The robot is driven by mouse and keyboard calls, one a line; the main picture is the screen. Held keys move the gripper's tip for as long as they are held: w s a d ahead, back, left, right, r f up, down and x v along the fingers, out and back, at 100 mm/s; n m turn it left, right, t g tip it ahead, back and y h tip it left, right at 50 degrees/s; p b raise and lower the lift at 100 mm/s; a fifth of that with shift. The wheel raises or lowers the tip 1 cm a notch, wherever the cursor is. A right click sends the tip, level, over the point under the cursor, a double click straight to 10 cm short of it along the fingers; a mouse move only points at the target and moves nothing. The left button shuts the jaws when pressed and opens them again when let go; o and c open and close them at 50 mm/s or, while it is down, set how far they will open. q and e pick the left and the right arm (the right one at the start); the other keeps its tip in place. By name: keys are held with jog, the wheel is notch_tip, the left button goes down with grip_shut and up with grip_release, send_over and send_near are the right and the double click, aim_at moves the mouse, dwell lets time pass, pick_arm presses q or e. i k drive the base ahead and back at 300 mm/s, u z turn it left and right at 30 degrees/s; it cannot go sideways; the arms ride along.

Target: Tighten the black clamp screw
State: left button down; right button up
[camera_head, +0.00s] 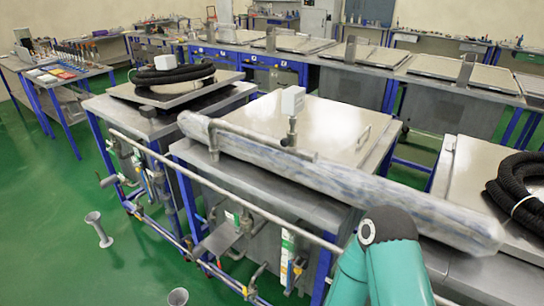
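I cannot make out the black clamp screw in this view. A grey metal bar with a short upright (291,138) lies along the near side of a flat steel lid (335,118), above a long plastic-wrapped roll (340,183). A small pale box (293,100) tops the upright. Valves and pipe fittings (240,220) hang on the bench front below. A teal arm link of mine with a dark round cap rises at the bottom right and hides part of the bench front. Neither of my grippers is in view.
Black coiled hoses lie on the left bench (175,73) and at the right edge (520,190). A long pipe rail (215,182) runs along the bench fronts. Two grey flared stands (99,229) (178,297) are on the green floor (60,195), which is otherwise mostly clear at left.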

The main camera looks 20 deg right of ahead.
aim_at(284, 142)
jog(key=u, duration=0.45)
jog(key=k, duration=1.05)
jog(key=u, duration=0.55)
jog(key=i, duration=0.9)
jog(key=z, duration=0.7)
jog(key=i, duration=1)
jog(key=z, duration=0.85)
jog(key=k, duration=0.7)
jog(key=z, duration=0.25)
jog(key=i, duration=0.8)
jog(key=u, duration=0.15)
